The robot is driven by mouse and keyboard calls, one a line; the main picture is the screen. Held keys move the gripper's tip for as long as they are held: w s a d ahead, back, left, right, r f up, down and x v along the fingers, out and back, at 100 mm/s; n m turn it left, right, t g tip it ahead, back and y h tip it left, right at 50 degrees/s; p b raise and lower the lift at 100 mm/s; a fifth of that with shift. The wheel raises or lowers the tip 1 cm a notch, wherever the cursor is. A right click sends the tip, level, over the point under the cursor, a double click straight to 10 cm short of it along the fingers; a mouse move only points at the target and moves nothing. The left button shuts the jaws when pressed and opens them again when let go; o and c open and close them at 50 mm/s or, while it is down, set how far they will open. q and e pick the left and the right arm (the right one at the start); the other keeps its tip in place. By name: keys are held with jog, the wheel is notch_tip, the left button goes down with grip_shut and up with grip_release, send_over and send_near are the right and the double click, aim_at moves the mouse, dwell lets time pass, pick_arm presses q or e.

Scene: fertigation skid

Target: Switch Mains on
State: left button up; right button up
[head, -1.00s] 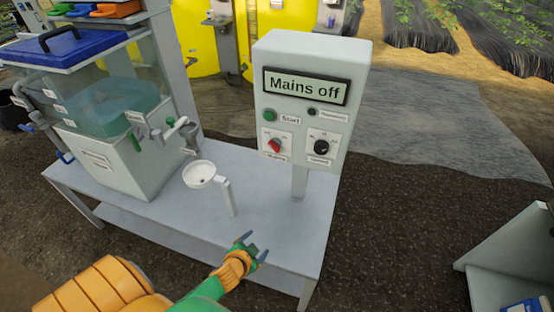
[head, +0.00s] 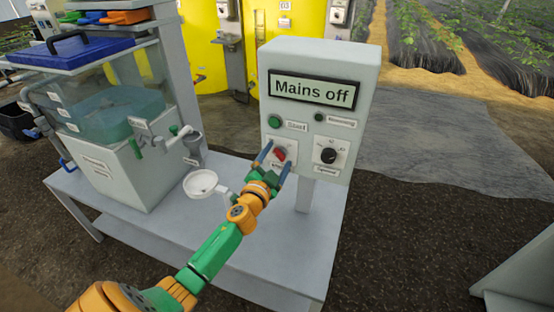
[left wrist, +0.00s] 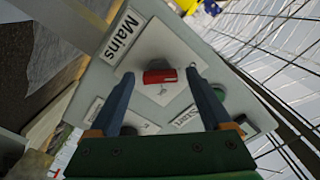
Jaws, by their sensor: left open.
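The grey control box (head: 350,85) stands on a post, and its display (head: 311,90) reads "Mains off". The red knob (head: 280,154) sits at the lower left of the box face. In the left wrist view the red knob (left wrist: 160,76) has a label (left wrist: 122,36) beside it reading "Mains". My left gripper (head: 277,160) is open at the knob, with one finger to either side of it. I cannot tell whether the fingers touch it. My right gripper is not in view.
A green button (head: 275,122) is above the red knob, and a black selector knob (head: 328,155) is to its right. A white funnel cup (head: 203,184) stands on the grey bench (head: 130,222), left of my gripper. A clear tank (head: 112,110) is farther left.

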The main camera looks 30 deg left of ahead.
pick_arm(q)
grip_shut()
jog(key=shift+m, duration=0.3)
jog(key=m, duration=0.3)
jog(key=shift+m, duration=0.4)
jog(key=m, duration=0.9)
jog(key=shift+m, duration=2.3)
